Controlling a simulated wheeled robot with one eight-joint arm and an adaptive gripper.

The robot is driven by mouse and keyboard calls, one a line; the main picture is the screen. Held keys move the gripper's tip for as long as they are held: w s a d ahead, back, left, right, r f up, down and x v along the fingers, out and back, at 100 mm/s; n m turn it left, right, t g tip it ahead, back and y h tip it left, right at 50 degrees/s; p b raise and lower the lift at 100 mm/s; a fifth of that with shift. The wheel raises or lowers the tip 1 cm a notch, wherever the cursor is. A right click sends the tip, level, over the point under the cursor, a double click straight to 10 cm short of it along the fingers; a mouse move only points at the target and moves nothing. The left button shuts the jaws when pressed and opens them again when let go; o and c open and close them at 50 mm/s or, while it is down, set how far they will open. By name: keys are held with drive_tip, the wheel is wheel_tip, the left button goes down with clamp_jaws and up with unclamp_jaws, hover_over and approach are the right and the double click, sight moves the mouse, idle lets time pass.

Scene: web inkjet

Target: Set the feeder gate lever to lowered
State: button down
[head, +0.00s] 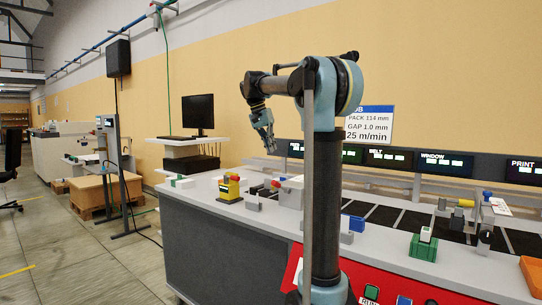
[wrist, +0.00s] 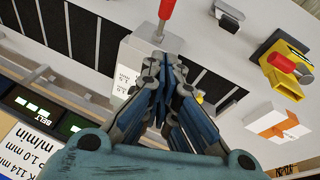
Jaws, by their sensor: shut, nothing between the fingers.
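A lever with a red grip (wrist: 166,9) stands on a grey housing (wrist: 136,55) in the wrist view, seen from above. It looks like the feeder gate lever, but I cannot read its label or tell its setting. The red grip shows small on the counter in the head view (head: 277,183). My gripper (wrist: 176,62) is shut and empty, its fingertips over the edge of the housing and hiding part of it. In the head view my gripper (head: 270,147) points down, well above the counter, apart from the lever.
A yellow block with a red knob (wrist: 285,64) stands beside the lever; it also shows in the head view (head: 229,188). An orange and white box (wrist: 279,124) lies near it. Dark displays (head: 390,158) line the back. A green block (head: 423,246) stands to the right.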

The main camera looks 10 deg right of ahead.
hover_over(281, 187)
drive_tip(key=w+a, duration=0.2)
drive_tip(key=w, duration=0.1)
wheel_tip(281, 187, down, 7)
drive_tip(key=shift+s+f, duration=0.35)
drive_tip(key=shift+f, duration=0.35)
drive_tip(key=shift+s+f, duration=0.35)
drive_tip(key=shift+f, duration=0.3)
drive_tip(key=shift+s+f, duration=0.35)
drive_tip(key=shift+f, duration=0.35)
